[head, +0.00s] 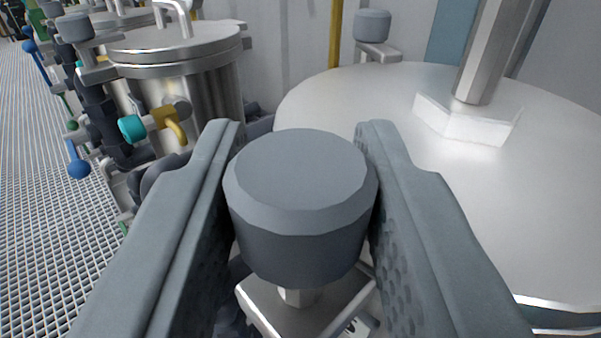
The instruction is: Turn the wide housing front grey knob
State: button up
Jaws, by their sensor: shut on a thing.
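The front grey knob (298,205) is a faceted cylinder with a flat top, in the lower middle of the head view. It stands on a short metal stem above a square metal bracket (262,308). My gripper (302,150) has one finger on each side of the knob and is shut on it. The wide housing (365,110) is a broad, pale metal round top just behind and to the right of the knob. The lower part of the bracket is partly hidden by my fingers.
Another grey knob (373,26) stands at the housing's far edge. A hexagonal metal post (487,55) rises from the housing top. Left are a narrower lidded vessel (175,45), a teal knob (131,128) and a blue ball-ended lever (78,168). Grated floor (40,230) lies open at far left.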

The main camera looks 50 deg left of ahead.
jog(key=shift+r+n+g+y, duration=0.1)
jog(key=shift+n+g+y, duration=0.7)
jog(key=shift+n+g, duration=0.1)
jog(key=shift+g, duration=0.3)
jog(key=o, duration=0.9)
jog(key=shift+o, duration=0.2)
jog(key=v, duration=1.7)
jog(key=shift+d, duration=0.25)
